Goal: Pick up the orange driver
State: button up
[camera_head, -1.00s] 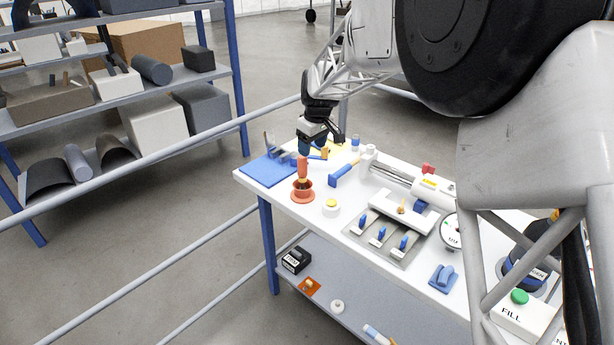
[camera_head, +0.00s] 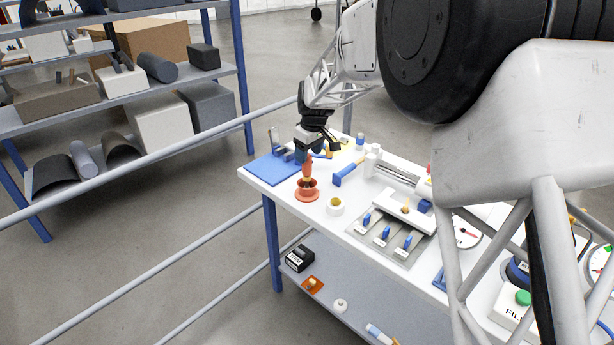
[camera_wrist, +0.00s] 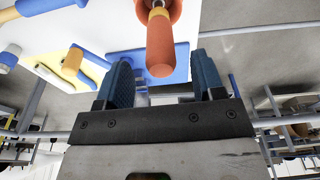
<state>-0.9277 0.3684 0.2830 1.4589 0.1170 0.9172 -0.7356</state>
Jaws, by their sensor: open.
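The orange driver (camera_head: 308,169) stands upright in a round orange holder (camera_head: 307,194) near the left end of the white table. In the wrist view its orange handle (camera_wrist: 160,45) points toward my gripper (camera_wrist: 165,75). My gripper is open, with its two blue fingers apart on either side of the handle's end. The handle lies just ahead of the gap, and I see no contact. In the head view my gripper (camera_head: 318,150) hangs just above and slightly behind the driver.
A blue mat (camera_head: 271,169) with a grey and blue fixture lies left of the driver. A grey rail (camera_head: 150,152) crosses in front of the shelves at left.

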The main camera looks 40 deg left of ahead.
jog(key=shift+f, duration=0.1)
jog(key=shift+a+f, duration=0.25)
jog(key=shift+f, duration=0.95)
jog(key=shift+a+f, duration=0.25)
jog(key=shift+f, duration=0.95)
jog(key=c, duration=1)
jog(key=shift+r, duration=0.2)
notch_tip(320, 180, up, 10)
jog(key=shift+f, duration=0.15)
